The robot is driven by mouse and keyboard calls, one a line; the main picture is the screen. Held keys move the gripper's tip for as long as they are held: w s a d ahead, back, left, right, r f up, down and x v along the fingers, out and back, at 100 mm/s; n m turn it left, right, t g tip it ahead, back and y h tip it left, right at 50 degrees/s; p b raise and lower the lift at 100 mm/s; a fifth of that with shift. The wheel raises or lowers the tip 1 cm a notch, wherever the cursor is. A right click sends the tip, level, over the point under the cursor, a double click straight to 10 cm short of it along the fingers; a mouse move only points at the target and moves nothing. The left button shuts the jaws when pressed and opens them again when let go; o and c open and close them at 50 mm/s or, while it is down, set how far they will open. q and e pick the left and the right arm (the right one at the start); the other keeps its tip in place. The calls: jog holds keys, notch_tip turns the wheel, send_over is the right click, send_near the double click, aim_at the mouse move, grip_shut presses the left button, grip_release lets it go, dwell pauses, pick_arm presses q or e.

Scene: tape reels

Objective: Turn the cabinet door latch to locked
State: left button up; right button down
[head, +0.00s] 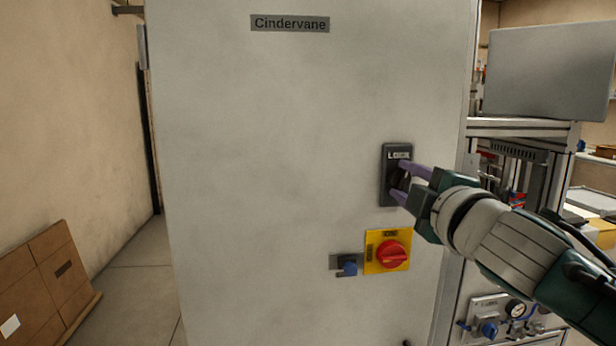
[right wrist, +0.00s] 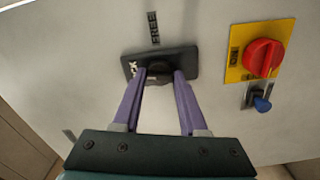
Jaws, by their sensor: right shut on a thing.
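The latch (head: 395,178) sits on a dark upright plate on the grey cabinet door (head: 270,150). In the right wrist view the dark latch plate (right wrist: 188,57) lies crosswise, with partly hidden "LOCK"-like lettering at its left end and a "FREE" label (right wrist: 153,28) on the door above it. My right gripper (head: 398,181) reaches in from the right, its purple fingers shut on the dark latch handle. The handle shows only partly between the fingertips (right wrist: 160,74), so its exact angle is hard to tell. My left gripper is not in view.
Below the latch are a red rotary switch (head: 393,254) on a yellow plate and a small blue knob (head: 348,266). A "Cindervane" nameplate (head: 290,23) is high on the door. Brown boxes (head: 45,275) stand at lower left. A metal frame with a gauge (head: 515,309) stands right.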

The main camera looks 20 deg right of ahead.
jog(key=shift+n, duration=1.2)
jog(key=shift+c, duration=2.2)
grip_release()
jog(key=shift+s, duration=0.1)
jog(key=b+v, duration=0.1)
jog(key=v, duration=0.8)
jog(key=shift+s, duration=0.4)
